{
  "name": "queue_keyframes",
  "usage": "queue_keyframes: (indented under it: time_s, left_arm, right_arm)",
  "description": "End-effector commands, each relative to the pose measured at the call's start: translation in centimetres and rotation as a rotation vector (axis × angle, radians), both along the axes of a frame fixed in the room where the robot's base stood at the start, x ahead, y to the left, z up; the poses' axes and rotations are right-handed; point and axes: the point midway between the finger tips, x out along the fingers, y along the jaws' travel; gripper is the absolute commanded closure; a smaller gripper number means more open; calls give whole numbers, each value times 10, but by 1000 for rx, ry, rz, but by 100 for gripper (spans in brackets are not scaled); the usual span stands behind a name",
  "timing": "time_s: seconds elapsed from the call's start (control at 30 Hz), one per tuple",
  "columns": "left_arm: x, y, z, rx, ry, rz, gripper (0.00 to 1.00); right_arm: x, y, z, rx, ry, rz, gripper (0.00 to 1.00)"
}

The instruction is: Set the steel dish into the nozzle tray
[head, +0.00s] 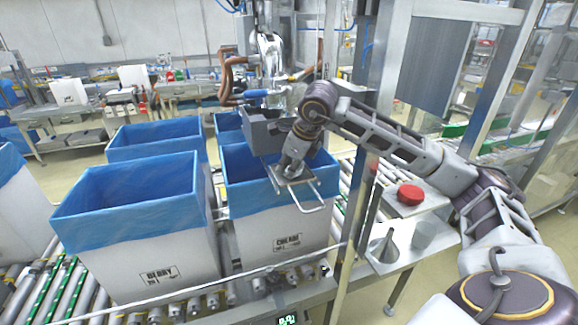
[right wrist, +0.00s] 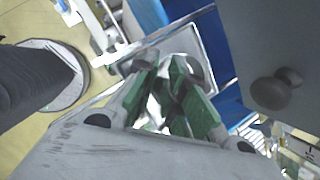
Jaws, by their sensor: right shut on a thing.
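My right gripper (head: 290,170) points down over the nozzle tray (head: 302,192), a small flat grey metal plate with a wire loop at its front, above the right-hand lined box. In the right wrist view, its green-padded fingertips (right wrist: 176,92) are close together, shut on what looks like the steel dish (right wrist: 194,68), a rounded grey metal piece mostly hidden by the fingers. The tray's pale rim (right wrist: 178,36) shows behind it. I cannot tell whether the dish touches the tray. My left gripper is not in view.
Blue-lined boxes (head: 130,250) stand on a roller conveyor. The filling machine (head: 268,60) with brown hoses and a grey housing is close behind my right gripper. A post (head: 362,200) stands beside my right arm. The side table holds a red lid (head: 410,194), a funnel (head: 385,249) and a grey cup (head: 424,234).

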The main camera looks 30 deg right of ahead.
Motion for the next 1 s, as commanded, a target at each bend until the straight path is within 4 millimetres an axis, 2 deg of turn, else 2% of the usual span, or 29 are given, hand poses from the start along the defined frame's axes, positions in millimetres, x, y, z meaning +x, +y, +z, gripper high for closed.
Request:
queue_keyframes:
  time_s: [0.17,0.6,0.63,0.7,1.0]
  left_arm:
    - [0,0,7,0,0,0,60]
    - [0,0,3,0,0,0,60]
    - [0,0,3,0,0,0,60]
    - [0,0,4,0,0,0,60]
    - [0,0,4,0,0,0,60]
  right_arm:
    - [2,-3,-3,-1,-2,-1,100]
    - [2,-3,-7,1,-2,-1,100]
    - [2,-3,-7,0,-1,-1,87]
    - [2,-3,-7,0,-1,-1,78]
    - [2,-3,-7,0,0,-1,78]
